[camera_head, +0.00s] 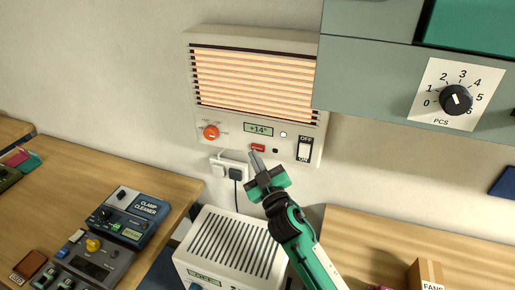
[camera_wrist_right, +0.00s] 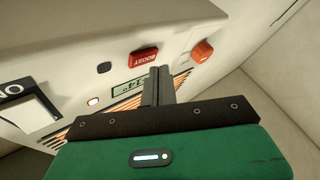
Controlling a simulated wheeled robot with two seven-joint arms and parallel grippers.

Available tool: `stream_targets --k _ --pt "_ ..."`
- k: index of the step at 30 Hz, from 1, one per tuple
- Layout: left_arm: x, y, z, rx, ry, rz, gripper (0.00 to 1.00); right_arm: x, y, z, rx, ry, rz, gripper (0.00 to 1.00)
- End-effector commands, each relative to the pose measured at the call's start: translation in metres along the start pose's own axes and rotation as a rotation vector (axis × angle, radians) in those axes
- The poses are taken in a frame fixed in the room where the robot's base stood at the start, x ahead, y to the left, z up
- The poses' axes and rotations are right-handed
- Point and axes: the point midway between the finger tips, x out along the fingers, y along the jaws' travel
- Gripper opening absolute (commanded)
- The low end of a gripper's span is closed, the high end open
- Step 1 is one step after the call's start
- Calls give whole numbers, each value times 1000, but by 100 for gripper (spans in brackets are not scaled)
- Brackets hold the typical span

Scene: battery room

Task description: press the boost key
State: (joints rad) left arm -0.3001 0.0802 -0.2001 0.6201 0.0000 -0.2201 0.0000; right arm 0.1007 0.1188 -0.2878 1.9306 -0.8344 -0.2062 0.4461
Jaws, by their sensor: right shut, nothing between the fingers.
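The boost key (camera_head: 258,147) is a small red key on the lower panel of a white wall heater (camera_head: 230,150) with glowing orange slats. In the right wrist view the key (camera_wrist_right: 144,57) shows the word BOOST. My right gripper (camera_head: 255,153) is shut and empty, its fingertips just below the key in the head view. In the right wrist view the fingertips (camera_wrist_right: 158,70) are close beside the key; I cannot tell whether they touch it. The left gripper is not in view.
The heater also has an orange knob (camera_head: 211,132), a display (camera_head: 258,128) reading +14° and an OFF/ON switch (camera_head: 304,149). A grey cabinet (camera_head: 385,80) with a dial juts out at the upper right. A white slotted unit (camera_head: 230,247) stands below, between two wooden worktops.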

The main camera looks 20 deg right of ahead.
Motion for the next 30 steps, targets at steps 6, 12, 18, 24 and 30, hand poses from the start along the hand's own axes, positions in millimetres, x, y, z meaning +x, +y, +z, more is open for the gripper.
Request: stream_targets --k 6,12,18,24,30 --pt "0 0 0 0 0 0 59 0 0 0 0 0 0 0" --pt "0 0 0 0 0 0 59 0 0 0 0 0 0 0" --pt "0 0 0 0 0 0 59 4 3 3 -2 -1 0 0" --pt "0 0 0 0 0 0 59 6 4 4 0 0 0 0" --pt "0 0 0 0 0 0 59 6 4 4 0 0 0 0"
